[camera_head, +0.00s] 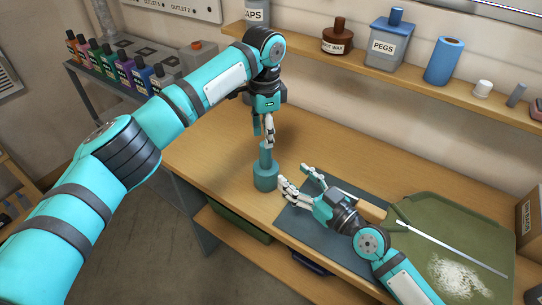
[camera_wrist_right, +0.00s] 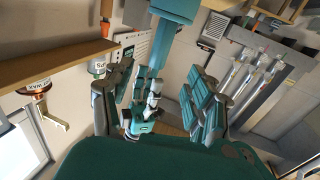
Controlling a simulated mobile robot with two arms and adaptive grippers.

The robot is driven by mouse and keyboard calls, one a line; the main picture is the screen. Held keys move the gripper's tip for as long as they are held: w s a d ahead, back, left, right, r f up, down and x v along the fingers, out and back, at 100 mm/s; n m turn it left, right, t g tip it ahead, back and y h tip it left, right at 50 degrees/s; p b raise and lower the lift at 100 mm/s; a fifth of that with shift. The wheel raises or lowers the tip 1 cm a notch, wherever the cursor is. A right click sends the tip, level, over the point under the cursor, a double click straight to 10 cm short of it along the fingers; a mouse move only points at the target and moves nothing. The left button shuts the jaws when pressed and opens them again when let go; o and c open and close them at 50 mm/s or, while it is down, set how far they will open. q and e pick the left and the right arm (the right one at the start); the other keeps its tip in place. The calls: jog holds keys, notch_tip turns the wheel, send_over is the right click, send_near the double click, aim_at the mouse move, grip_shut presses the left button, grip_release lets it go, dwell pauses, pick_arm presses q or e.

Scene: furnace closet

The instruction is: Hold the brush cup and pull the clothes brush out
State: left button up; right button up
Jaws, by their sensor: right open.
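The teal brush cup (camera_head: 265,183) stands upright near the front edge of the wooden workbench. The teal handle of the clothes brush (camera_head: 265,155) rises upright out of it; its lower part is hidden in the cup. My left gripper (camera_head: 264,135) points down at the top of the handle. Whether it grips the handle is unclear. My right gripper (camera_head: 292,178) is open and low, just right of the cup, with its fingers toward it. The upside-down right wrist view shows the cup (camera_wrist_right: 175,8), the handle (camera_wrist_right: 160,48) and my left gripper (camera_wrist_right: 150,92) beyond my right fingers.
A dark mat (camera_head: 297,222) lies under my right arm. A green tray (camera_head: 455,225) with white grains and a thin rod is to the right. A wall shelf (camera_head: 330,62) carries jars and a blue roll. Several bottles (camera_head: 110,62) stand at left. The bench behind the cup is clear.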

aim_at(269, 156)
jog(key=x, duration=1)
jog(key=shift+w+a, duration=0.15)
jog(key=shift+c, duration=0.4)
grip_shut()
jog(key=shift+o, duration=0.2)
grip_release()
jog(key=v, duration=1.2)
